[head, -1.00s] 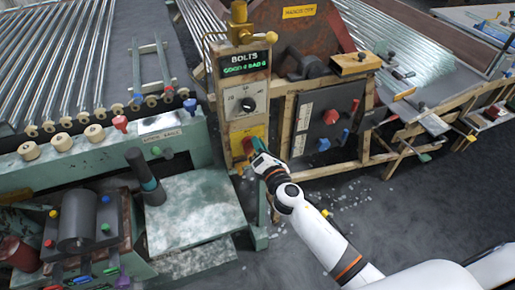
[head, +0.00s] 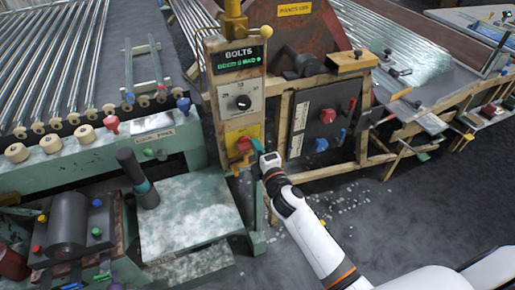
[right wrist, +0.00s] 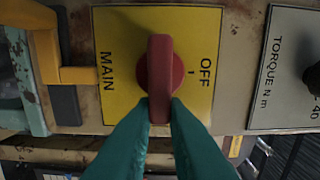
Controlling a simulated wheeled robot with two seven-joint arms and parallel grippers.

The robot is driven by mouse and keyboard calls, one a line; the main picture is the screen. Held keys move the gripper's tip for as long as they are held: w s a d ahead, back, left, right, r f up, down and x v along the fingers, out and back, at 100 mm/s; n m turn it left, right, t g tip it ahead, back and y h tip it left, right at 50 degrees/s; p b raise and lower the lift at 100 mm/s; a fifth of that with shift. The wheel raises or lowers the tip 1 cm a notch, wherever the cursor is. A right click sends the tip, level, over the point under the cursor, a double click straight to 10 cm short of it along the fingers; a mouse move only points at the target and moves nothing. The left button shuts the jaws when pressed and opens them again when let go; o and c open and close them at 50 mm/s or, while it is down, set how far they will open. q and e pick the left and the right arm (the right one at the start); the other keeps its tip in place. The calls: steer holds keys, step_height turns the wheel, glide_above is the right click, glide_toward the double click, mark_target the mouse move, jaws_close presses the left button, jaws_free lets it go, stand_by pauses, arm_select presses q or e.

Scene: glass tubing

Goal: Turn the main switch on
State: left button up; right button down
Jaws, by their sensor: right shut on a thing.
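The main switch is a red knob (right wrist: 160,65) on a yellow plate (right wrist: 110,30) marked MAIN and OFF, seen close in the right wrist view. In the head view the red knob (head: 244,144) is low on the tan control panel. The knob's grip bar runs upright in the right wrist view, beside a short mark near OFF. My right gripper (right wrist: 160,108) has its teal fingers shut on the lower end of the bar. It also shows in the head view (head: 257,147), reaching the knob from the right. My left gripper is not in view.
Above the switch are a dial (head: 243,102) and a green-lit BOLTS display (head: 238,62). A black box (head: 325,117) with red and blue knobs stands to the right. A green bench (head: 190,210) is at lower left. Open floor lies at lower right.

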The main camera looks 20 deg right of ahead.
steer(key=shift+f, duration=0.1)
stand_by(0.4)
steer(key=c, duration=1.4)
jaws_free()
steer(key=shift+c, duration=0.2)
steer(key=shift+s, duration=0.1)
steer(key=s+b, duration=0.1)
steer(key=s, duration=1.1)
steer(key=shift+d, duration=0.2)
steer(key=shift+w, duration=0.1)
